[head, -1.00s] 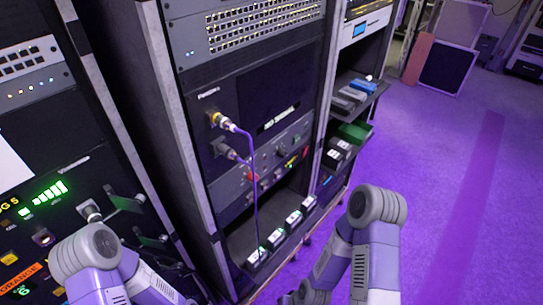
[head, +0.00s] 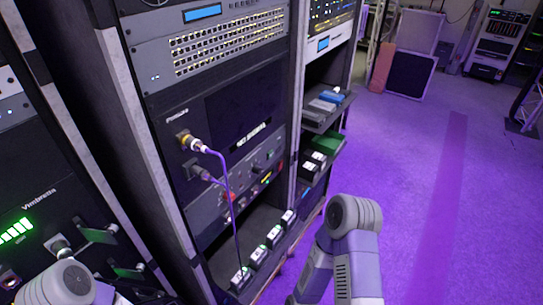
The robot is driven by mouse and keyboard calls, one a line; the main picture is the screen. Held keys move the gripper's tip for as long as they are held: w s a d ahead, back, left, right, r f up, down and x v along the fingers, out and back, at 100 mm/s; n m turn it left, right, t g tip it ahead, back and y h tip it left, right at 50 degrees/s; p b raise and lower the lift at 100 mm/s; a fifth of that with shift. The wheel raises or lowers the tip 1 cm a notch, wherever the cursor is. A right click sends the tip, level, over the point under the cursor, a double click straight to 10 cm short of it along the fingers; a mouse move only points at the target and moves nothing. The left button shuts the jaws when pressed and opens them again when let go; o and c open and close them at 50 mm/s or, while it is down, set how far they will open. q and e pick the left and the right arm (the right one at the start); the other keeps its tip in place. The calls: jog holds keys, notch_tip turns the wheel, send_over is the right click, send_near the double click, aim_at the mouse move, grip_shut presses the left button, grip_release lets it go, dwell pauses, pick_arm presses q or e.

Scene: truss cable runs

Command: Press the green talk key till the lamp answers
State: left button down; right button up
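Green lit segments (head: 15,232) glow on the dark left rack panel (head: 45,185) at the left edge of the head view. I cannot tell whether they belong to the talk key or to a meter. No green key or answering lamp can be made out for certain. A middle rack panel (head: 165,140) carries a small red part (head: 228,195) and a yellow lit spot (head: 266,177). Only the upper parts of my two arms show, at the bottom left and bottom centre. Both grippers are out of view.
A purple cable (head: 228,185) runs from a plug on the middle panel down to a row of small black-and-white boxes (head: 258,256). Dark green-edged parts (head: 98,233) jut from the left rack. Shelves (head: 320,117) hold small boxes. Purple floor at right is clear.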

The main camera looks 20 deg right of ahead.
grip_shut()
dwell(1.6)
